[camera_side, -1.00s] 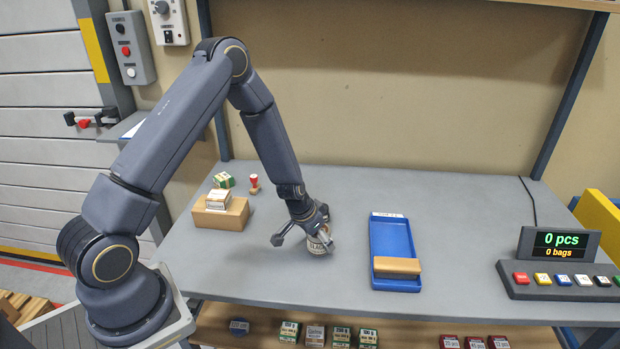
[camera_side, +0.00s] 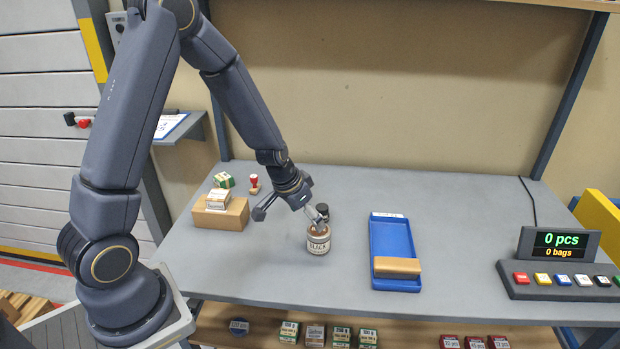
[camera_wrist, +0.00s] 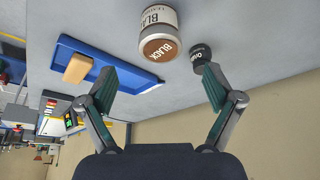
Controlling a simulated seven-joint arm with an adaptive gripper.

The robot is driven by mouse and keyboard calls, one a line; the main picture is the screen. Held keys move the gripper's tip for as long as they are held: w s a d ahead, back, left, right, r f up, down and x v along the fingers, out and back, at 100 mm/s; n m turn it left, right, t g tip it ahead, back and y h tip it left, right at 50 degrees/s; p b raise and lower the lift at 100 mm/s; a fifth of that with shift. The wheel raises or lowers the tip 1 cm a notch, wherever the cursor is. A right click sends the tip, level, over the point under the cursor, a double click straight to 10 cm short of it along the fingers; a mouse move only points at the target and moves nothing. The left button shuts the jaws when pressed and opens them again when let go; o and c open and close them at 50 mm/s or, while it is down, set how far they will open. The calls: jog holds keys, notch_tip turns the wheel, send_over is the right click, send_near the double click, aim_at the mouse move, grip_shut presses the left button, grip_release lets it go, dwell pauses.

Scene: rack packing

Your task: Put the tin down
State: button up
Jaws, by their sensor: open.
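The tin (camera_side: 318,241), a small round one with a white label reading BLACK and a brown lid, stands upright on the grey table, left of the blue tray. It also shows in the wrist view (camera_wrist: 158,30), beyond the fingertips. My gripper (camera_side: 290,213) is open and empty, just above and behind the tin at its upper left. In the wrist view my gripper's fingers (camera_wrist: 150,75) are spread wide with nothing between them. A small dark-lidded container (camera_side: 323,211) stands behind the tin, partly hidden by a finger in the side view.
A blue tray (camera_side: 378,238) holding a wooden block (camera_side: 397,267) lies to the right. A cardboard-coloured block (camera_side: 236,214) with a small box on it, a green box (camera_side: 224,180) and a red-topped stamp (camera_side: 254,184) stand left. A display (camera_side: 559,243) and button panel are far right.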

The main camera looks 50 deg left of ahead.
jog(key=s+d+r, duration=0.2)
jog(key=s+r, duration=0.2)
jog(key=r, duration=0.4)
jog(key=s+d+r, duration=0.3)
jog(key=s+r, duration=0.1)
jog(key=r, duration=0.4)
jog(key=s+r+t, duration=0.1)
jog(key=s+r, duration=0.5)
jog(key=s, duration=0.6)
jog(key=shift+d+r, duration=0.25)
jog(key=shift+d, duration=0.05)
